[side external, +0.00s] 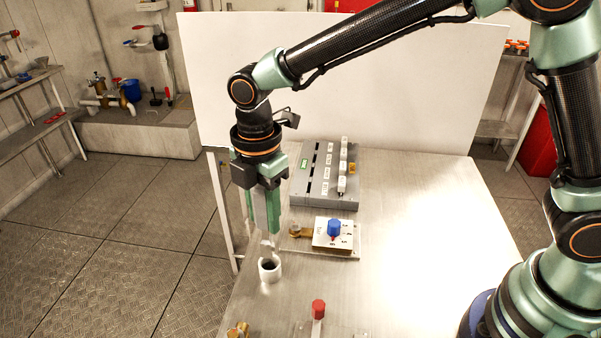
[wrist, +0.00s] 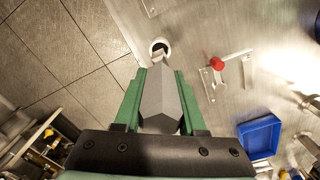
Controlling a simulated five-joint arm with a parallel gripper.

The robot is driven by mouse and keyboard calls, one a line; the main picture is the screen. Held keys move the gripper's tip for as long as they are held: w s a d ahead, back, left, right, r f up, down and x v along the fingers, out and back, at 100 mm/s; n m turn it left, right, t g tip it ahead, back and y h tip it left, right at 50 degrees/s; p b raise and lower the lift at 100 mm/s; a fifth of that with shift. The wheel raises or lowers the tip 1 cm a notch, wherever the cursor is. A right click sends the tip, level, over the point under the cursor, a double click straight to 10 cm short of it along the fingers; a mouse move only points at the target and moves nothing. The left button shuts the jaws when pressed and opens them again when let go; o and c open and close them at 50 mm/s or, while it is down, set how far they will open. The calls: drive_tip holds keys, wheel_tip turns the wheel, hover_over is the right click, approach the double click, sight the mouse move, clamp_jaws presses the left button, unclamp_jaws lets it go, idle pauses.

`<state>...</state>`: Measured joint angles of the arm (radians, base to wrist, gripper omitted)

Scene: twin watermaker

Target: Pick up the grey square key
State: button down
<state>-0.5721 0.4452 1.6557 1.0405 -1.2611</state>
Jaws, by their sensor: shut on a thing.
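My gripper (side external: 268,226) points down over the left part of the table and is shut on the grey square key (side external: 260,208). In the wrist view, the key (wrist: 160,102) shows as a grey angular block between the two green fingers. Its lower end reaches past the fingertips toward a white round socket (side external: 269,270) with a dark opening. The socket also shows in the wrist view (wrist: 160,46), just beyond the key's tip. The key looks close above the socket; I cannot tell whether they touch.
A white plate with a blue knob (side external: 334,228) stands right of the gripper. A grey panel (side external: 312,196) with white modules is behind it. A red-topped lever (side external: 318,309) is near the front. A blue tray (wrist: 259,137) shows in the wrist view. The table's right side is clear.

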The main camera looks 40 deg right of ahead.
wheel_tip(320, 180, up, 14)
drive_tip(key=shift+f, duration=0.1)
drive_tip(key=c, duration=1.3)
unclamp_jaws()
clamp_jaws()
drive_tip(key=shift+c, duration=1.1)
unclamp_jaws()
clamp_jaws()
